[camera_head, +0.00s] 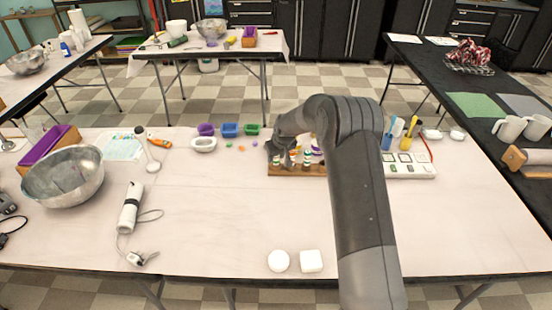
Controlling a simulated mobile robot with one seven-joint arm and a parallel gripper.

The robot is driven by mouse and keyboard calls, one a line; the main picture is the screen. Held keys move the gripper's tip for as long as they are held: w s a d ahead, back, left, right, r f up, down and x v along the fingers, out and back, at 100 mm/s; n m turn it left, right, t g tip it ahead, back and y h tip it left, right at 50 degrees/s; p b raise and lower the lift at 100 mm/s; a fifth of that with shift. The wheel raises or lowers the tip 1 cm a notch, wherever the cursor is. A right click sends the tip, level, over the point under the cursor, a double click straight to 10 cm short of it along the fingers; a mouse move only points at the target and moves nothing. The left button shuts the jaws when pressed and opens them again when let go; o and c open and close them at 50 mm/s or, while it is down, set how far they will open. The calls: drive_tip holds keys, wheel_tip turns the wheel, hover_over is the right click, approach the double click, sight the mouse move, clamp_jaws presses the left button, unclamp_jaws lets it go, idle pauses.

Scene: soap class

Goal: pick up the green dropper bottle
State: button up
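A wooden rack (283,171) with several small dropper bottles stands on the near table, partly behind my arm. The bottles have white, orange and green parts. One bottle with green on it (307,158) stands toward the right of the visible row; the bottles are too small to tell for certain which is the green one. My gripper (275,150) is at the left end of the rack, close above or beside the bottles. I cannot tell whether it touches one, or whether its fingers are open or shut. My arm hides the right part of the rack.
Purple, blue and green bins (230,130) and a white dish (203,145) lie left of the rack. A metal bowl (63,177) stands far left. The table's front middle is mostly clear, except two white soaps (311,261).

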drive_tip(key=shift+w+a+f, duration=0.1)
drive_tip(key=shift+w+f, duration=0.1)
drive_tip(key=shift+f, duration=0.5)
drive_tip(key=shift+c, duration=0.3)
drive_tip(key=c, duration=0.7)
